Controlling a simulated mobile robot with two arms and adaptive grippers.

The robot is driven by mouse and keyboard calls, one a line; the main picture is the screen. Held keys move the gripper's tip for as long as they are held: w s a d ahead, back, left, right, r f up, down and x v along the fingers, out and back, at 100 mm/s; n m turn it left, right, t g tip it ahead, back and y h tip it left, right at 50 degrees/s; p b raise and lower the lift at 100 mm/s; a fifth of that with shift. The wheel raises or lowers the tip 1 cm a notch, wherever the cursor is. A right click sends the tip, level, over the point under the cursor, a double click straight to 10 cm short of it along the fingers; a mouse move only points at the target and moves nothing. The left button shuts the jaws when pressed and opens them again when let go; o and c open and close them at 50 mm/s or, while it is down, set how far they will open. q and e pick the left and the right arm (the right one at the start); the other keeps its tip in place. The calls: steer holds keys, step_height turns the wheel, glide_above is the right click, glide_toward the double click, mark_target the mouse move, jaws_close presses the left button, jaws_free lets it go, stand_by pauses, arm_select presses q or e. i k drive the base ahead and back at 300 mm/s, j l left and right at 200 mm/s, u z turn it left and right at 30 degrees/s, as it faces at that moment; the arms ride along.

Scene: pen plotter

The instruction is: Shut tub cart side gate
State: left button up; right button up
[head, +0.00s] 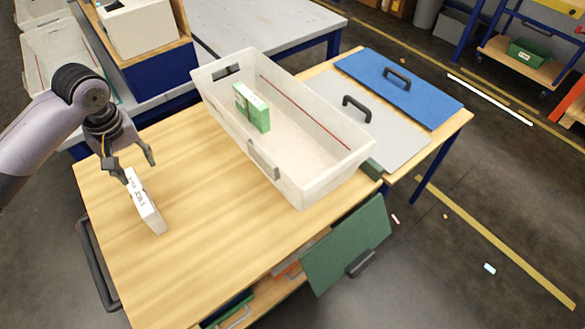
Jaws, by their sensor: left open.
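The tub cart has a light wooden top (205,240) with a dark push handle at its left. A green panel with a dark grip, which looks like the side gate (345,245), stands out at an angle from the cart's near right side, open. Shelf contents show beside it. A translucent tub (330,170) rests on the cart top, with a green and white box (252,107) inside. My left gripper (137,168) is open at the far end of a white box (147,208) on the cart top, far left of the gate. I cannot tell whether it touches the box. My right gripper is out of view.
A table with a grey panel (385,135) and a blue panel (415,95), each with a black handle, adjoins the cart at the right. A grey-topped bench (270,25) stands behind. The floor right of the gate is mostly clear, with small scraps.

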mark_target(347, 249)
steer(key=z, duration=0.8)
steer(key=k, duration=0.5)
